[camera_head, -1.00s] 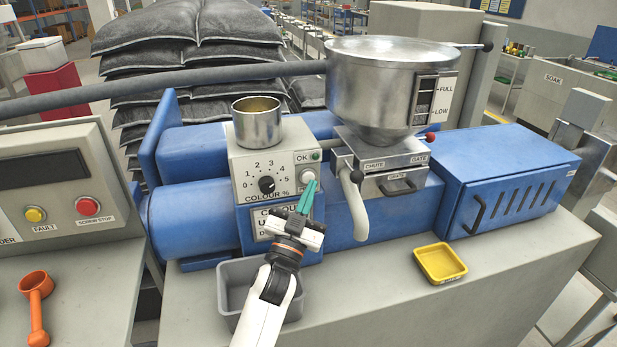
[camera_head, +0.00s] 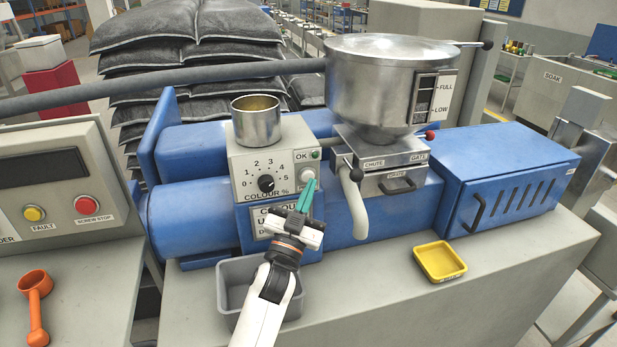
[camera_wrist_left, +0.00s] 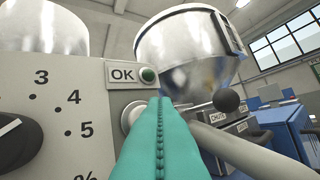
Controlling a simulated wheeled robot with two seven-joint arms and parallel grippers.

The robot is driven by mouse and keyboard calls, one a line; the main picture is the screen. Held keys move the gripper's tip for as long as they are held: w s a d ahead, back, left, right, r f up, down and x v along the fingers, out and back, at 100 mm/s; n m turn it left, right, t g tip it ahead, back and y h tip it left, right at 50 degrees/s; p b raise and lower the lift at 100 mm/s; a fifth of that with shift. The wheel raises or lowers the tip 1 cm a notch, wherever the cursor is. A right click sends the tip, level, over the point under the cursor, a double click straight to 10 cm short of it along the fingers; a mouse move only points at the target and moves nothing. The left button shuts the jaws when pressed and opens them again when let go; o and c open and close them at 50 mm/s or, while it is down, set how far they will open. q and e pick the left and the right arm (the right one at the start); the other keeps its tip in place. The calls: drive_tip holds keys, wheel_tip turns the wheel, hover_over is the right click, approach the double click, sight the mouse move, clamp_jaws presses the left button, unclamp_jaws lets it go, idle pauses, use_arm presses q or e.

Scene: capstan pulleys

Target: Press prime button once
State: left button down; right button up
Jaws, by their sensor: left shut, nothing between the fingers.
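The pale round button (camera_head: 308,174) sits on the grey colour unit panel (camera_head: 245,165), below the small green OK lamp (camera_head: 315,154). My left gripper (camera_head: 311,184) is shut and empty, with its teal fingers pointing up at the button. In the left wrist view the fingertips (camera_wrist_left: 159,101) overlap the right part of the button (camera_wrist_left: 127,116), just below the OK lamp (camera_wrist_left: 148,75). I cannot tell whether the tips touch it. The fingers hide much of the button's label. My right gripper is not in view.
The colour dial (camera_head: 266,183) is left of the button. A curved pale chute pipe (camera_head: 354,205) under the steel hopper (camera_head: 375,85) stands close on the right. A grey bin (camera_head: 232,290) is under my arm. A yellow tray (camera_head: 440,262) lies at right.

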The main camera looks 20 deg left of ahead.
use_arm(q)
drive_tip(key=shift+w, duration=0.1)
idle(0.7)
drive_tip(key=shift+w+a, duration=0.25)
drive_tip(key=shift+w+a, duration=0.2)
drive_tip(key=shift+w, duration=0.15)
idle(0.8)
drive_tip(key=shift+s, duration=0.1)
drive_tip(key=shift+s+d, duration=0.45)
drive_tip(key=shift+s, duration=0.15)
drive_tip(key=s+d, duration=0.1)
drive_tip(key=s, duration=0.1)
drive_tip(key=s+d+p, duration=0.1)
drive_tip(key=s, duration=0.1)
drive_tip(key=shift+d, duration=0.4)
